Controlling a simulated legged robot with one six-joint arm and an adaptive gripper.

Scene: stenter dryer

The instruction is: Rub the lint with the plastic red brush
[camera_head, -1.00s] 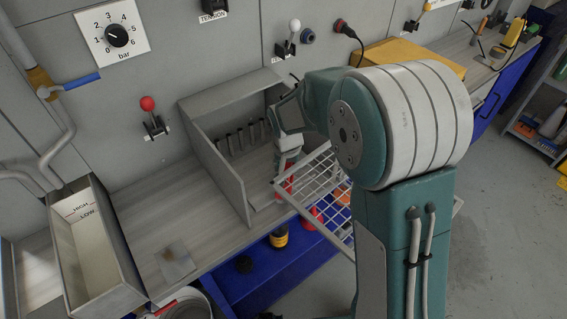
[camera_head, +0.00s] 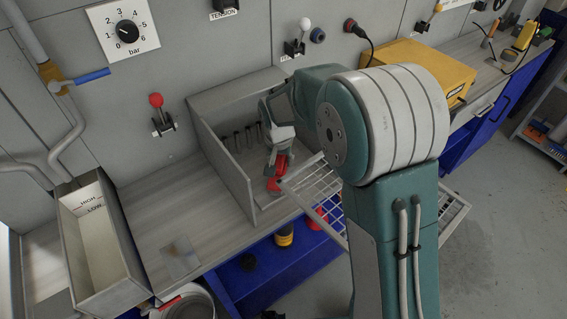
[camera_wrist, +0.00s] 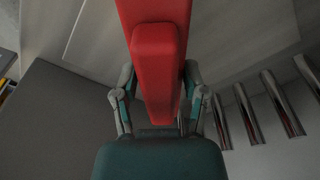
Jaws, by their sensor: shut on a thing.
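My gripper (camera_head: 278,158) is inside the open-fronted grey box on the bench, shut on the red brush (camera_head: 276,180). The brush hangs below it, near the box floor. In the wrist view the red brush (camera_wrist: 155,75) sits between both fingers and runs up out of the picture; its bristles do not show. A flat greyish square (camera_head: 180,258) lies on the bench to the left, apart from the brush. I cannot make out whether it carries lint.
The grey box (camera_head: 226,160) has a side wall left of my gripper and several metal pegs (camera_head: 240,136) at its back. A white wire rack (camera_head: 318,185) is close on the right.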

